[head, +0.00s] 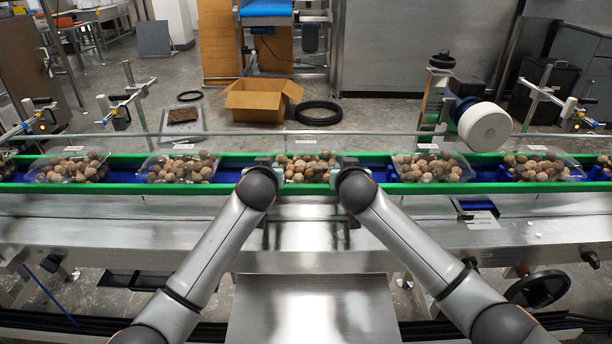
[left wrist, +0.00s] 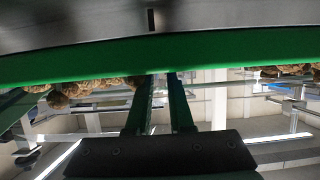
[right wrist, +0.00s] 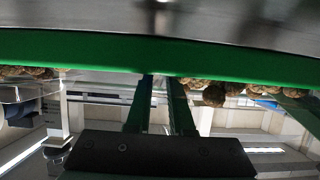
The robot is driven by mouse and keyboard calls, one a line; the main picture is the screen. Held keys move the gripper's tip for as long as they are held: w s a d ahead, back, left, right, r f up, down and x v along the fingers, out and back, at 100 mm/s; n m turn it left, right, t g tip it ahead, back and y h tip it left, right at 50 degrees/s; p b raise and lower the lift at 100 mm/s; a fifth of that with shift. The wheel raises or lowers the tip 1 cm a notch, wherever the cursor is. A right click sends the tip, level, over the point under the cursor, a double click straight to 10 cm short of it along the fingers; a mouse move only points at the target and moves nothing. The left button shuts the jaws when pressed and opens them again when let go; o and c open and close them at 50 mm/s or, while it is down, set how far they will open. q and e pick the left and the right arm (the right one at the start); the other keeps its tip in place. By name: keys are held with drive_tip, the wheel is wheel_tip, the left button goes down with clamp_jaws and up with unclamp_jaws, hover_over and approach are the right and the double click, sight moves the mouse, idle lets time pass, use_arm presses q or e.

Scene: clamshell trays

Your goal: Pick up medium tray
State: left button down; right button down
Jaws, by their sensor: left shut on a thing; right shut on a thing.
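A clear tray of round brown produce (head: 308,168), the medium tray, sits in the middle of the conveyor between my two grippers. My left gripper (head: 281,168) is shut on its left side, and my right gripper (head: 337,168) is shut on its right side. The arms hide parts of both tray ends. In the left wrist view the fingers (left wrist: 160,77) are close together by the green rail, with brown produce to their left. In the right wrist view the fingers (right wrist: 161,80) are also close together, with produce to their right. The gripped edges are not clear there.
More filled clear trays stand on the belt, with one to the left (head: 178,168) and one to the right (head: 428,168). A green conveyor rail (head: 480,188) runs along the near side. A white roll (head: 485,127) stands behind the belt at right.

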use_arm(q)
drive_tip(key=shift+r, duration=0.2)
use_arm(e)
drive_tip(key=shift+r, duration=0.15)
idle(0.3)
